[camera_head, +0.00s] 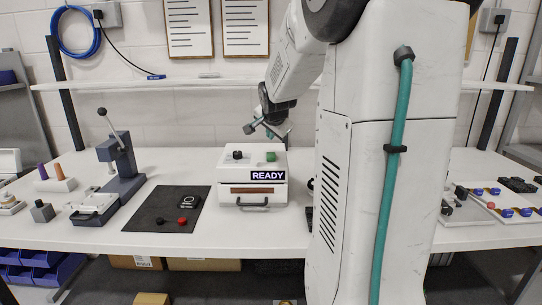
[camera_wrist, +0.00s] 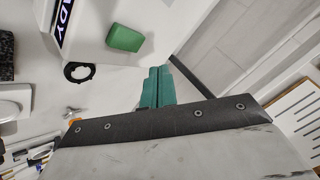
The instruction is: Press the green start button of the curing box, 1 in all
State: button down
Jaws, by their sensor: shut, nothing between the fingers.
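The curing box (camera_head: 228,190) is a white box on the bench with a READY sign (camera_head: 267,175) on its front. The green start button (camera_head: 271,157) sits on its top at the right. In the wrist view the green button (camera_wrist: 125,34) shows at upper left, apart from the fingertips. My gripper (camera_head: 268,129) is above and behind the box top in the head view. In the wrist view my gripper (camera_wrist: 159,72) has its teal fingers shut together and empty. The exact height of the fingertips over the button cannot be told.
A black knob (camera_head: 237,155) stands on the box top left of the button. A dark mat (camera_head: 150,220) with a red and a black piece lies left of the box. A grey lever press (camera_head: 122,165) stands farther left. A shelf (camera_head: 200,84) runs behind.

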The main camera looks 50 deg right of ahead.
aim_at(271, 156)
jog(key=shift+f, duration=1.9)
jog(key=shift+f, duration=0.1)
dwell(0.5)
jog(key=shift+f, duration=0.3)
jog(key=shift+f, duration=0.5)
dwell(0.9)
jog(key=shift+r, duration=0.95)
jog(key=shift+r, duration=0.1)
jog(key=shift+r, duration=2.4)
